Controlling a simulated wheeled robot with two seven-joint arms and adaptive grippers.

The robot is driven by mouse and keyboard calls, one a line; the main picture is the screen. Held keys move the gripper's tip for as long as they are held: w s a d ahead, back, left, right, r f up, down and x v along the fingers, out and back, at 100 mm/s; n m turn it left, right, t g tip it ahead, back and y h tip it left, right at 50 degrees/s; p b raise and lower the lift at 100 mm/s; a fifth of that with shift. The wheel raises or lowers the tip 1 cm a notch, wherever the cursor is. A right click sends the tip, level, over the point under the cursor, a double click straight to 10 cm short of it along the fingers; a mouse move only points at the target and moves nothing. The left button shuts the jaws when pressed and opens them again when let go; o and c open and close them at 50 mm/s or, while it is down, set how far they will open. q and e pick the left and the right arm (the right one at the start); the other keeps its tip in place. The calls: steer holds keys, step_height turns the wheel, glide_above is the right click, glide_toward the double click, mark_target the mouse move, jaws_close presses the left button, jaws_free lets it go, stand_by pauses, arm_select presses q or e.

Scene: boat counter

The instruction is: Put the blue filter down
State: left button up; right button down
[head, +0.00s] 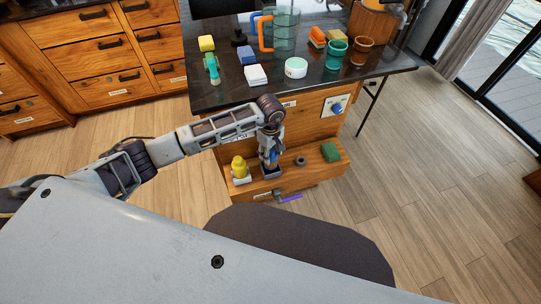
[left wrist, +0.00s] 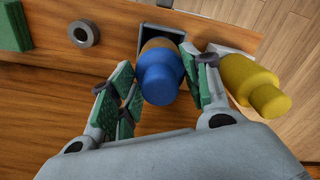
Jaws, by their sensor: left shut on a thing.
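The blue filter (left wrist: 160,78) is a rounded blue piece with a brownish far end. In the left wrist view it sits between the green-padded fingers of my left gripper (left wrist: 163,88), which is shut on it. A dark square holder (left wrist: 148,32) shows just past the filter's far end. I cannot tell whether the filter touches it. In the head view my left gripper (head: 270,150) points down over the low wooden shelf (head: 312,176), just above the dark holder (head: 271,171), and mostly hides the filter. My right gripper is not in view.
A yellow filter (head: 239,169) stands close left of the gripper in the head view. A grey ring (head: 300,161) and a green block (head: 330,152) lie to the right on the shelf. The dark counter (head: 225,92) above carries several items. A purple-handled tool (head: 290,197) is at the shelf's front.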

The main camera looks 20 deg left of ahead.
arm_select(q)
steer(key=shift+f, duration=1.05)
steer(key=shift+f, duration=0.15)
steer(key=o, duration=0.8)
step_height(320, 180, up, 12)
steer(key=shift+r, duration=0.15)
stand_by(0.4)
